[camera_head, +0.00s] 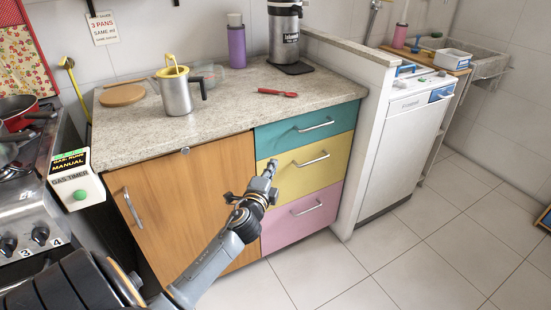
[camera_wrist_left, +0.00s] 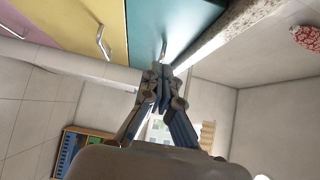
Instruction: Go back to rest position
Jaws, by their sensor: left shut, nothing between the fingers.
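My left gripper (camera_head: 270,168) is in front of the drawers below the countertop in the head view, a little apart from the yellow drawer as far as I can tell. Its fingers are shut with nothing between them. In the left wrist view, the left gripper (camera_wrist_left: 160,82) shows with its fingertips together, in front of the teal drawer (camera_wrist_left: 148,32) and the counter edge. My right gripper is not in view.
The countertop (camera_head: 225,115) holds a metal jug (camera_head: 176,95), a red-handled utensil (camera_head: 277,93), a purple bottle (camera_head: 236,45) and a coffee machine (camera_head: 284,35). A stove (camera_head: 30,215) stands at left, a white dishwasher (camera_head: 402,140) at right.

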